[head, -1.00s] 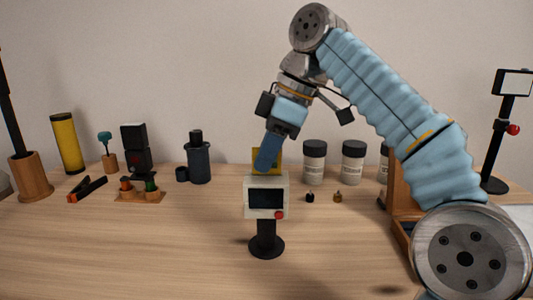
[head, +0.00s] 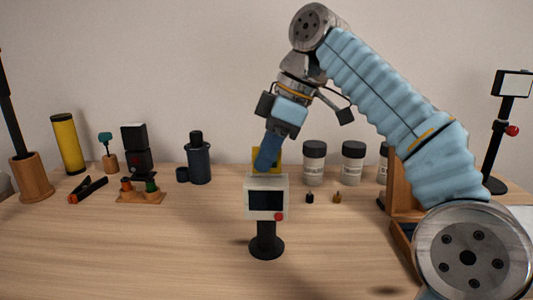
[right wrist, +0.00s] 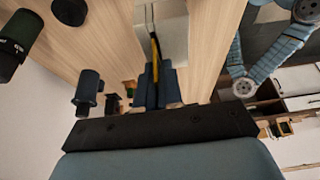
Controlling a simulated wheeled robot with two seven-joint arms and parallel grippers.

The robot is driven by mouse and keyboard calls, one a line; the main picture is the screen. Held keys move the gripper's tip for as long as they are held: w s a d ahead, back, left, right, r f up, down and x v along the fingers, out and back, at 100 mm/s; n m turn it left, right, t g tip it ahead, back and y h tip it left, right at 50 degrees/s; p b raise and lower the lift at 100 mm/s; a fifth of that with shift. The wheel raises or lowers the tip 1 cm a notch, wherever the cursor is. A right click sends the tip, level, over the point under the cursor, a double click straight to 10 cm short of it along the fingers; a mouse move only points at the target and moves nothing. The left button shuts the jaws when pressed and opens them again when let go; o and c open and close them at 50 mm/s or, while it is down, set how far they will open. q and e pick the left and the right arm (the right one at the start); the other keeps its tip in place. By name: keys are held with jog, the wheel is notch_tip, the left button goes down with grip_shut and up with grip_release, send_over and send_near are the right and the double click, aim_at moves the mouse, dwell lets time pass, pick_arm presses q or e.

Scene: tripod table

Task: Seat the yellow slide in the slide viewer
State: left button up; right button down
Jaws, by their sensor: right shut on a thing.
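The slide viewer (head: 283,200), a pale box with a dark screen and a red button on a black stand, stands upright at the middle of the table. My right gripper (head: 266,164) is directly above it, fingers pointing down, shut on the yellow slide (head: 277,156). The slide is upright, its lower edge at the viewer's top. In the right wrist view, the slide (right wrist: 156,52) shows edge-on between the fingers and the viewer (right wrist: 172,25), in line with a dark slot. I cannot tell how far the slide is inside. My left gripper is out of view.
Several dark-lidded jars (head: 314,165) and two tiny bottles (head: 337,198) stand behind right. A dark blue canister (head: 199,163), a wooden rack (head: 141,197), a clamp (head: 88,189) and a yellow cylinder (head: 68,144) are at left. The table front left is clear.

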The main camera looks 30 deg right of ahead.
pick_arm(q)
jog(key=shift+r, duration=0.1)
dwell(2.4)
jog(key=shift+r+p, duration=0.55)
jog(key=shift+p, duration=0.15)
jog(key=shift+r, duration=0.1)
dwell(2.3)
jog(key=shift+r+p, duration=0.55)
jog(key=shift+p, duration=0.05)
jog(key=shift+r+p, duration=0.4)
jog(key=shift+p, duration=0.05)
dwell(1.4)
